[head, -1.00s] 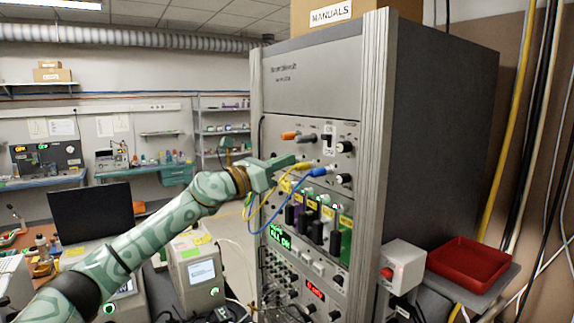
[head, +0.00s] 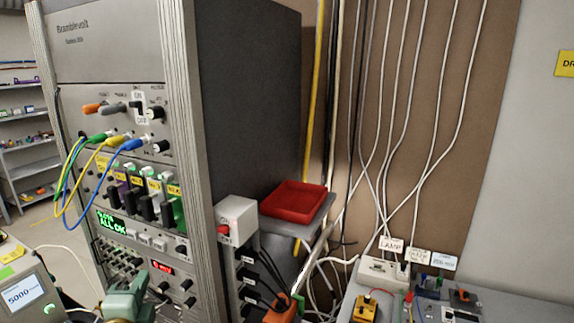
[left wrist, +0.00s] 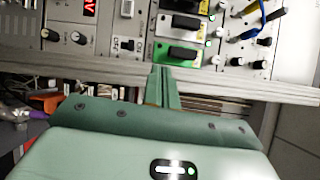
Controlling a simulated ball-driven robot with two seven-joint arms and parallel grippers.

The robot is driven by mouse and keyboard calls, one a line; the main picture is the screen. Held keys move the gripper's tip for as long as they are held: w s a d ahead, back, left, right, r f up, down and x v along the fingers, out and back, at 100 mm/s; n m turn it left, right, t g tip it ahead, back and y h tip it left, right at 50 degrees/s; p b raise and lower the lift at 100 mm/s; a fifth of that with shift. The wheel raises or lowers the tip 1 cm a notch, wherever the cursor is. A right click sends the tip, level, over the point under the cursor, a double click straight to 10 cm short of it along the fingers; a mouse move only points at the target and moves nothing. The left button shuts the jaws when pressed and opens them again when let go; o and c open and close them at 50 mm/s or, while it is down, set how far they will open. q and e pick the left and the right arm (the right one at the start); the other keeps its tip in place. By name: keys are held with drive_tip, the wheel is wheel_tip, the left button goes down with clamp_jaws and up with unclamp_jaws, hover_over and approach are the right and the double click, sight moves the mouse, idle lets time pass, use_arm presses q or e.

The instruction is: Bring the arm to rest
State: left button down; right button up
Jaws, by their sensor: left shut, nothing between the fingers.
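My left gripper (head: 128,298) shows at the bottom left of the head view, low in front of the instrument rack (head: 180,130). In the left wrist view its fingers (left wrist: 160,85) are together, with nothing between them. There they point toward the rack's front edge and a green module. The rest of the left arm is out of the head view.
Green, yellow and blue cables (head: 95,150) loop from the rack's front. A red tray (head: 293,201) sits on a shelf at its right. A grey box with a red button (head: 236,220) is on its side. A monitor (head: 22,293) stands lower left.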

use_arm(q)
drive_tip(key=s+f+n+g+y, duration=0.1)
drive_tip(key=s+f+n+g, duration=0.5)
drive_tip(key=s, duration=0.6)
drive_tip(key=s+f+n+g+y, duration=0.1)
drive_tip(key=s+f+n+g, duration=0.35)
drive_tip(key=s+f, duration=0.55)
drive_tip(key=s+d+f+g+h+b, duration=0.15)
drive_tip(key=f+b, duration=0.25)
drive_tip(key=f, duration=1.2)
drive_tip(key=s+d+f+g+h+b, duration=0.1)
drive_tip(key=s+d+f+g+b, duration=0.2)
drive_tip(key=f, duration=1.3)
drive_tip(key=s+f+n+g+h+b, duration=0.1)
drive_tip(key=s+f+b, duration=0.4)
drive_tip(key=s+f, duration=0.5)
drive_tip(key=s+f+n+g+h+b, duration=0.1)
drive_tip(key=s+f+b, duration=0.4)
drive_tip(key=s+f, duration=0.6)
wheel_tip(320, 180, down, 6)
drive_tip(key=shift+s+a+r+n, duration=0.25)
drive_tip(key=shift+a+n, duration=0.1)
drive_tip(key=shift+n, duration=0.2)
